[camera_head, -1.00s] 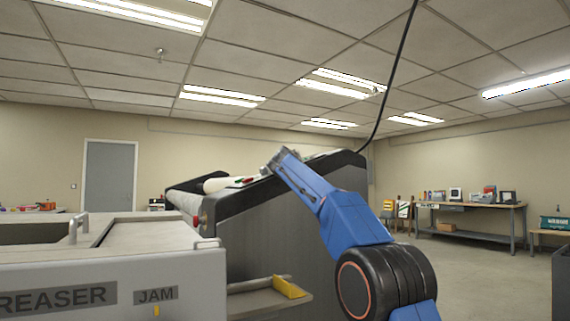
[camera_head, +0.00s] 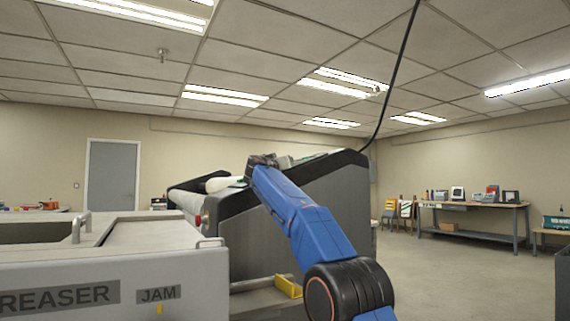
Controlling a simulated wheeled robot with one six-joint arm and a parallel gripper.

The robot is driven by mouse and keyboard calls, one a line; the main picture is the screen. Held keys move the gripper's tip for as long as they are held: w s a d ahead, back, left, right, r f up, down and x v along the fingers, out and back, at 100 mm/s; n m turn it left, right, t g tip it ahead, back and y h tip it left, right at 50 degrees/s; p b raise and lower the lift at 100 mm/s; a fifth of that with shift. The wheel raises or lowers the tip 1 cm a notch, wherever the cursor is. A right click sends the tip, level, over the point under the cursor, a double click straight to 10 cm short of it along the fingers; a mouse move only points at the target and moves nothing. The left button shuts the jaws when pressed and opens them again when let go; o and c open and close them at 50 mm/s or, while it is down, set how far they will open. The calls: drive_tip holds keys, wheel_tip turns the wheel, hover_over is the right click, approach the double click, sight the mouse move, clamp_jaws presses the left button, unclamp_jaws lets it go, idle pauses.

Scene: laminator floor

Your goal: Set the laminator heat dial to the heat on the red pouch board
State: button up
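The laminator (camera_head: 250,238) is the large grey and black machine in the middle, with a sloping top. Its white roller (camera_head: 218,184) shows at the left of that top. My gripper (camera_head: 262,161) is at the sloping top, at the end of my blue arm. It is small and seen from behind, so I cannot tell whether its fingers are open or shut, or whether it touches anything. The heat dial cannot be made out; my arm covers part of the panel. I cannot make out a red pouch board.
A grey creaser (camera_head: 110,275) with a "JAM" label stands close at the front left. A yellow block (camera_head: 288,286) sits on a low shelf by the laminator. A black cable (camera_head: 395,80) hangs behind. A workbench (camera_head: 470,206) stands at the far right; the floor before it is clear.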

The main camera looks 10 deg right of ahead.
drive_tip(key=shift+f+m+h, duration=0.1)
drive_tip(key=shift+m+h, duration=0.2)
drive_tip(key=shift+h, duration=0.1)
drive_tip(key=o, duration=1)
drive_tip(key=shift+o, duration=0.2)
drive_tip(key=shift+n+y, duration=0.4)
drive_tip(key=y, duration=0.1)
drive_tip(key=n+y, duration=0.1)
drive_tip(key=n+t+y, duration=0.1)
drive_tip(key=shift+s+d+r, duration=0.2)
drive_tip(key=shift+d, duration=0.05)
drive_tip(key=shift+d+n+y, duration=0.15)
drive_tip(key=shift+n+y, duration=1.05)
drive_tip(key=shift+y, duration=0.3)
drive_tip(key=shift+d+r+n+y, duration=0.1)
drive_tip(key=shift+d+n+y, duration=0.1)
drive_tip(key=shift+n+y, duration=1)
drive_tip(key=shift+d+n+y, duration=0.2)
drive_tip(key=shift+n+y, duration=0.5)
drive_tip(key=shift+y, duration=1)
